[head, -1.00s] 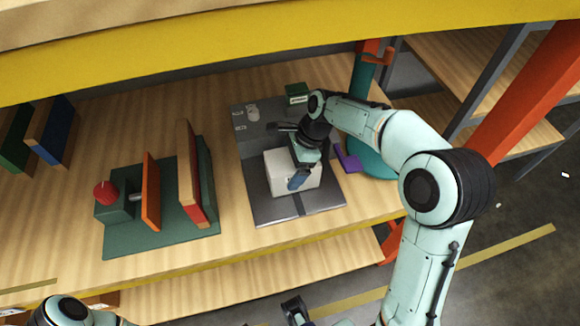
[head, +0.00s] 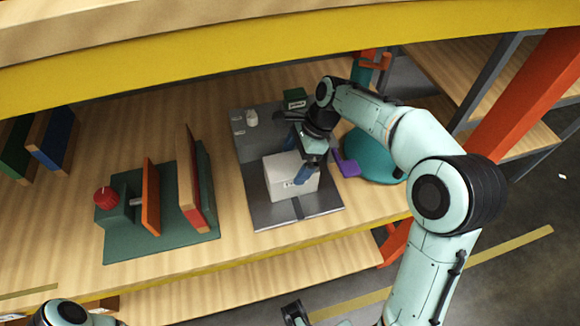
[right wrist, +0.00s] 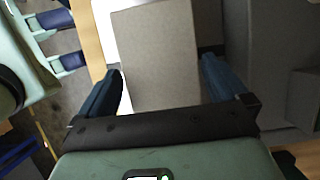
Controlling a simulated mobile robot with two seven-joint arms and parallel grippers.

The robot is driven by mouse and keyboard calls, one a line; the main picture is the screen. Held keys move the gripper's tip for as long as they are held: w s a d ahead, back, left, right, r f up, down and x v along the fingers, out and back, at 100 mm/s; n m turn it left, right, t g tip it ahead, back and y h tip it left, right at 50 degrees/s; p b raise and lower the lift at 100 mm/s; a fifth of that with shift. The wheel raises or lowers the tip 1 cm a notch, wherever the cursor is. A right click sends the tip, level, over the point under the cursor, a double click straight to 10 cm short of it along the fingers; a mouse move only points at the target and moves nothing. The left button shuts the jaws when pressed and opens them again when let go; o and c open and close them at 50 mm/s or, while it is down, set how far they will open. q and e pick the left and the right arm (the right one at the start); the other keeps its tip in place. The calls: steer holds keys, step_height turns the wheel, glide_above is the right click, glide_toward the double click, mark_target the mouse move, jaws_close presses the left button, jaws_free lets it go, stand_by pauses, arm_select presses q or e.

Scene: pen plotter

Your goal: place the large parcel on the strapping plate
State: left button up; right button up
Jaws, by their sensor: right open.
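The large parcel (head: 284,172), a pale box with a small label, sits on the grey strapping plate (head: 268,213). My right gripper (head: 298,156) is open at the parcel, one blue finger towards its back and one at its near right side. In the right wrist view the parcel (right wrist: 160,55) lies between the spread fingers (right wrist: 165,85), with a visible gap at the right finger. My left gripper (head: 295,312) is partly in view at the bottom edge, away from the plate. Its two blue fingers (right wrist: 60,40) stand apart and empty in the right wrist view.
A green fixture (head: 150,243) with upright orange and red-brown boards and a red knob (head: 105,198) stands to the left. A small green box (head: 295,98) and white item (head: 252,118) are at the back. A purple piece (head: 347,164) and teal round base (head: 375,155) stand at right.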

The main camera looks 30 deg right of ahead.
steer(key=p+v, duration=0.1)
steer(key=v, duration=0.6)
stand_by(0.4)
